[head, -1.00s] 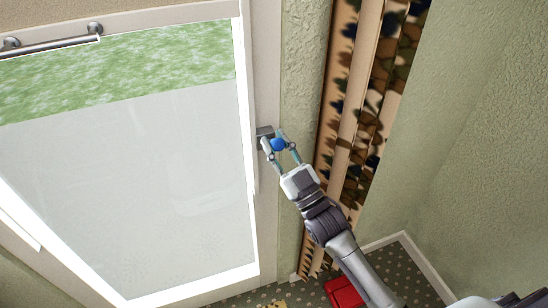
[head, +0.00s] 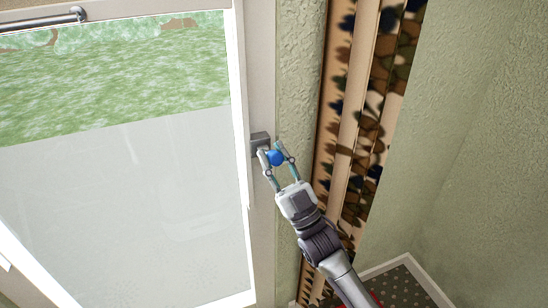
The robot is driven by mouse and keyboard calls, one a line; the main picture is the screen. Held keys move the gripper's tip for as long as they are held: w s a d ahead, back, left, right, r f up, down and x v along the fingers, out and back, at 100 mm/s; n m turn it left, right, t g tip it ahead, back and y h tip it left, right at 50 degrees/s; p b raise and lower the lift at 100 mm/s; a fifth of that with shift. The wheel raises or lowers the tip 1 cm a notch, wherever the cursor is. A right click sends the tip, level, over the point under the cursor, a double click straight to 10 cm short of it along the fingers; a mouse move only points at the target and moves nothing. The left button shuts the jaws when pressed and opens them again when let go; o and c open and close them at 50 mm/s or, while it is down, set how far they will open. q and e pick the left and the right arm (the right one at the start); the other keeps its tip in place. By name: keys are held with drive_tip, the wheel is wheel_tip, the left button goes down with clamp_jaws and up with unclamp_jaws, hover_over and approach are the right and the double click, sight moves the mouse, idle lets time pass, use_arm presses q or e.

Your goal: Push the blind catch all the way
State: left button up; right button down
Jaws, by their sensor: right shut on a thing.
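The blind catch shows as a blue knob (head: 275,157) beside a small grey block (head: 260,142) on the white window frame. My right gripper (head: 272,152) reaches up from the lower right. Its two fingers are shut on the blue knob, one on each side, and partly cover it. The blind (head: 130,190) is a pale translucent sheet over the lower part of the window, with green showing above its top edge. My left gripper is not in view.
A patterned curtain (head: 377,125) hangs just right of the frame, close to my right arm. A green textured wall (head: 460,150) stands further right. A metal rod (head: 40,23) runs along the window's top left. Dotted carpet (head: 405,285) shows at the lower right.

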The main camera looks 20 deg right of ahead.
drive_tip(key=c, duration=0.9)
unclamp_jaws()
drive_tip(key=shift+o, duration=0.2)
drive_tip(key=shift+s+f, duration=0.15)
drive_tip(key=shift+f, duration=0.1)
drive_tip(key=v, duration=1.1)
drive_tip(key=shift+s, duration=0.2)
drive_tip(key=shift+d+f, duration=0.1)
drive_tip(key=shift+f, duration=0.05)
